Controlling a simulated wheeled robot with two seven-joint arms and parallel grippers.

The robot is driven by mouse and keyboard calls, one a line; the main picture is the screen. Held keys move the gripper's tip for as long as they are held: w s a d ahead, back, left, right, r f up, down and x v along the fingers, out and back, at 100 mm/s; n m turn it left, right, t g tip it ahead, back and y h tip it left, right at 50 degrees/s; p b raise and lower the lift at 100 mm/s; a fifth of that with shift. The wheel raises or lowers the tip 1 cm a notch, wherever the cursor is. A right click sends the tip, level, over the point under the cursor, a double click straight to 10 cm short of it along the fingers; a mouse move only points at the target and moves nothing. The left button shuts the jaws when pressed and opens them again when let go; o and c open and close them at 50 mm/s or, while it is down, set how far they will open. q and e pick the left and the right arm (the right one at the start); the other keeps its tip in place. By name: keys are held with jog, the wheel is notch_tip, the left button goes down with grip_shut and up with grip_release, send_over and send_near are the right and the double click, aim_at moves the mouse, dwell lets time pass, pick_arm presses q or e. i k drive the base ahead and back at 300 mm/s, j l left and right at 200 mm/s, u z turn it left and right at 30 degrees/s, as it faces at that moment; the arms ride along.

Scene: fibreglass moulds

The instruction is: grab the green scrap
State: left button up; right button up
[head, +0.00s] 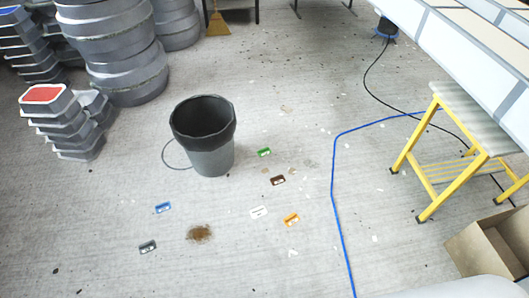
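The green scrap (264,152) is a small flat piece with a pale mark. It lies on the grey floor, just right of a grey bucket (212,160) with a dark rim, and does not touch it. Neither of my grippers shows in the head view.
Brown (278,180), white (258,212), orange (291,219), blue (163,207) and dark (148,247) scraps lie around. A blue hose (333,190) crosses the floor. A yellow-legged stool (430,150) and cardboard box (490,245) stand right; stacked grey moulds (115,50) stand back left.

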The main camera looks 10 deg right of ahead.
aim_at(263, 151)
jog(key=z, duration=0.8)
jog(key=i+l+z, duration=0.4)
jog(key=i+z, duration=0.5)
jog(key=i, duration=0.2)
jog(key=i+j+u, duration=0.2)
jog(key=i+u, duration=0.55)
jog(key=i, duration=0.3)
jog(key=i+l+u, duration=0.1)
jog(key=i+u, duration=0.3)
jog(key=i+l+u, duration=0.4)
jog(key=i, duration=0.2)
jog(key=i+u, duration=0.15)
jog(key=i, duration=0.5)
jog(key=i+u, duration=0.15)
jog(key=i, duration=0.5)
jog(key=i+l+u, duration=0.15)
jog(key=i, duration=0.5)
